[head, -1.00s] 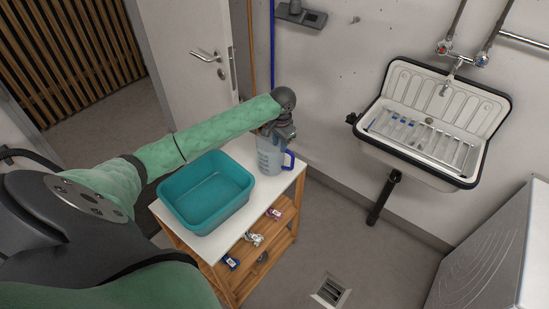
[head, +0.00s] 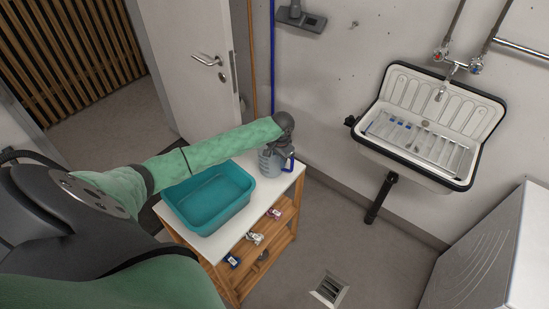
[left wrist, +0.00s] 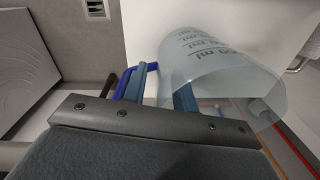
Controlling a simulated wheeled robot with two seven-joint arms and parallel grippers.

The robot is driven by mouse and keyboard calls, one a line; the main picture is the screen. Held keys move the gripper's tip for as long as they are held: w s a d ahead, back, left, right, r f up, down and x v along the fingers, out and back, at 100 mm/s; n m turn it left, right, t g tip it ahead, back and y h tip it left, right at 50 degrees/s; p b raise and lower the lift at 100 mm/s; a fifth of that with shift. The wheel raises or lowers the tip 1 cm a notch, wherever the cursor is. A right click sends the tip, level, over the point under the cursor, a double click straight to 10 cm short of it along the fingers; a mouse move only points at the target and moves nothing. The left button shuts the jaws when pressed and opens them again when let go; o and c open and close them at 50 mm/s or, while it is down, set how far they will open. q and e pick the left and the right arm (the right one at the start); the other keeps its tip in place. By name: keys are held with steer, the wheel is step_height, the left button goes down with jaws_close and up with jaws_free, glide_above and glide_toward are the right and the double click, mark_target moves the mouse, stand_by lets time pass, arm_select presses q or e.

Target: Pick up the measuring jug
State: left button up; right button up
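The measuring jug (head: 270,164) is clear with a blue handle. It stands on the white top of a wooden cart (head: 231,238), beside the teal basin. My left gripper (head: 281,147) is lowered over the jug from above and partly covers it. In the left wrist view, the jug (left wrist: 222,72) lies to the right with its printed ml marks showing. The left gripper's two fingers (left wrist: 157,92) are apart. One finger is by the blue handle, the other overlaps the jug wall; whether either touches is unclear. My right gripper is in neither view.
The teal basin (head: 212,224) fills much of the cart top under my left forearm. Several small items lie on the cart's lower shelf. A wall sink (head: 388,146) is at the right, a white appliance (head: 480,250) at the lower right. A floor drain (head: 329,290) lies in the open floor.

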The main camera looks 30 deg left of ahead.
arm_select(q)
steer(key=shift+f, duration=0.2)
jaws_close()
steer(key=shift+r, duration=0.2)
